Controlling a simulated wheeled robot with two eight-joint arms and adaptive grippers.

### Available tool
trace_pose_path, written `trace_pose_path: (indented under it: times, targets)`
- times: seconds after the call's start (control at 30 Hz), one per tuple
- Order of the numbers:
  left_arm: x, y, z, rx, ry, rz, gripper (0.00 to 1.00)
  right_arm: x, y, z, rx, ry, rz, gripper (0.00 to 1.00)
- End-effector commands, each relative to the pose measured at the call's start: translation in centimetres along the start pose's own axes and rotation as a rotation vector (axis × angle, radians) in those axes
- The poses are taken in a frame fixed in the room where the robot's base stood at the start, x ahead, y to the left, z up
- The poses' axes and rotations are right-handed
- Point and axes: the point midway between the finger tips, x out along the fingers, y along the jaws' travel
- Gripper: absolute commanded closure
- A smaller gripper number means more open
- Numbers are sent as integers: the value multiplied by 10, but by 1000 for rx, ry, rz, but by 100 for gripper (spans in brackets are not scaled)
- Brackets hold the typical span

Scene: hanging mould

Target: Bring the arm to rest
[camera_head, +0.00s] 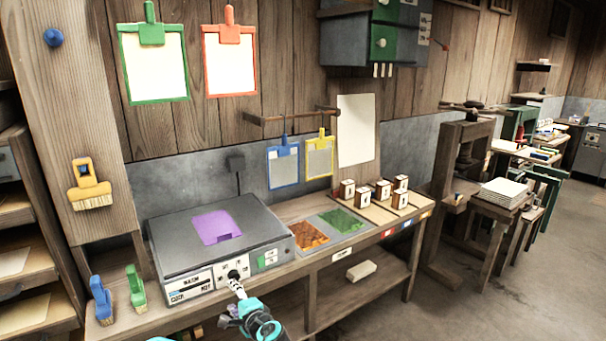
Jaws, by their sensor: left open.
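My left gripper (236,285) is at the bottom centre, with teal and dark parts behind it. It is open, and nothing shows held in it. Its tips are in front of the front panel of a grey box-shaped machine (170,235), close to a dark knob. I cannot tell whether they touch the panel. A purple sheet (217,227) lies on the machine's top. My right gripper is not in view.
Blue (284,166) and yellow (320,158) framed moulds hang from a wall rail (285,116). Green (154,65) and red (230,62) ones hang above. The bench carries orange (308,236) and green (342,221) sheets and wooden blocks (364,194). Brushes (101,300) stand left.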

Motion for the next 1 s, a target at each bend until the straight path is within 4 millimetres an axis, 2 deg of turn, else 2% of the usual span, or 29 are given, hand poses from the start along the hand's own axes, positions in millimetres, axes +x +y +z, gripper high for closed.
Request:
trace_pose_path:
  times: [0.03, 0.23, 0.37, 0.5, 0.67, 0.8, 0.9, 1.0]
  targets:
    - [-10, -7, 18, -64, 2, 50, 44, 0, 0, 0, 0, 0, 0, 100]
    - [-59, -11, 71, -337, 16, 252, 44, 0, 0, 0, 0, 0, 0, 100]
    - [-100, -3, 103, -518, 17, 382, 44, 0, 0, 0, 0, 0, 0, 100]
    - [-148, 14, 130, -713, 13, 520, 44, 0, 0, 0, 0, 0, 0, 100]
    - [-206, 41, 153, -934, 5, 675, 44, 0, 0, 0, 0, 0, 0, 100]
    - [-250, 64, 162, -1103, -4, 794, 44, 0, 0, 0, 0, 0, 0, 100]
    - [-271, 76, 164, -1187, -9, 854, 44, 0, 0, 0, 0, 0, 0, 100]
    - [-283, 84, 164, -1237, -11, 891, 44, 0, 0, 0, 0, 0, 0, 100]
